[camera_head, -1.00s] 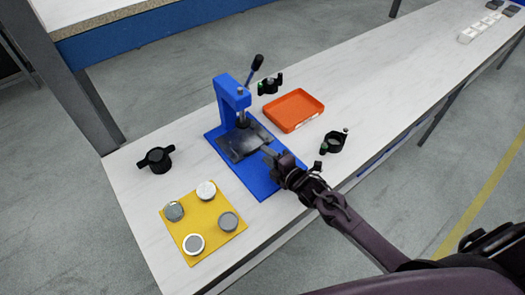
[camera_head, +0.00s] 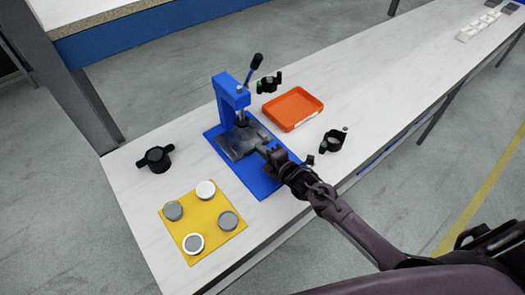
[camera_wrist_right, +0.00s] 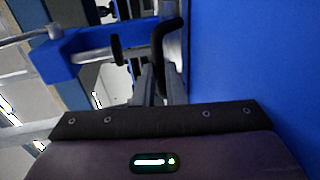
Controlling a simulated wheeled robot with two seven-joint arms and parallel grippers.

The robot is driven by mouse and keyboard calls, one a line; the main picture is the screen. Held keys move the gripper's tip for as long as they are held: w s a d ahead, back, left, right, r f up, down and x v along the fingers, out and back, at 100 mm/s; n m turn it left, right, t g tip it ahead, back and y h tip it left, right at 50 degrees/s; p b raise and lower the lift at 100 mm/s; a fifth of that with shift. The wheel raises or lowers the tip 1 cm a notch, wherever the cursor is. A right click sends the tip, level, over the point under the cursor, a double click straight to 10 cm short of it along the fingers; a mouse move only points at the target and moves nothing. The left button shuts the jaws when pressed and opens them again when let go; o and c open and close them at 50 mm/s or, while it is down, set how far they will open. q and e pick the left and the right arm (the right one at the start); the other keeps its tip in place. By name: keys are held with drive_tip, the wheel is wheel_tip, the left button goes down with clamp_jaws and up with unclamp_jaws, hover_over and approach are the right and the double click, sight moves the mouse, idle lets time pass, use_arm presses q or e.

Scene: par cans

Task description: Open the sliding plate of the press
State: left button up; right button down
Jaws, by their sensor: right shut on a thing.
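The blue press (camera_head: 228,95) stands on its blue base (camera_head: 217,132) on the white table. Its dark grey metal sliding plate (camera_head: 236,143) lies flat under the press head. My right gripper (camera_head: 266,153) is at the plate's front edge, on the side toward me, and is shut on the plate's small handle, which it mostly hides. My left gripper is not in view.
An orange tray (camera_head: 293,108) lies right of the press. Black clamp-like parts stand at the back (camera_head: 268,84), right (camera_head: 333,141) and left (camera_head: 155,158). A yellow mat (camera_head: 205,226) with several round pieces lies at the front left.

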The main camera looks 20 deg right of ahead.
drive_tip(key=shift+s+d+p, duration=0.15)
drive_tip(key=shift+s+p, duration=0.15)
drive_tip(key=shift+s, duration=0.05)
drive_tip(key=p+v, duration=0.1)
drive_tip(key=v, duration=0.2)
drive_tip(key=f+p+v, duration=0.1)
drive_tip(key=p+v, duration=0.1)
drive_tip(key=v, duration=0.2)
drive_tip(key=f+p+v, duration=0.1)
drive_tip(key=v, duration=0.3)
drive_tip(key=shift+s+d+f+p, duration=0.1)
drive_tip(key=shift+s+p, duration=0.2)
drive_tip(key=shift+s, duration=0.15)
drive_tip(key=c, duration=1.5)
unclamp_jaws()
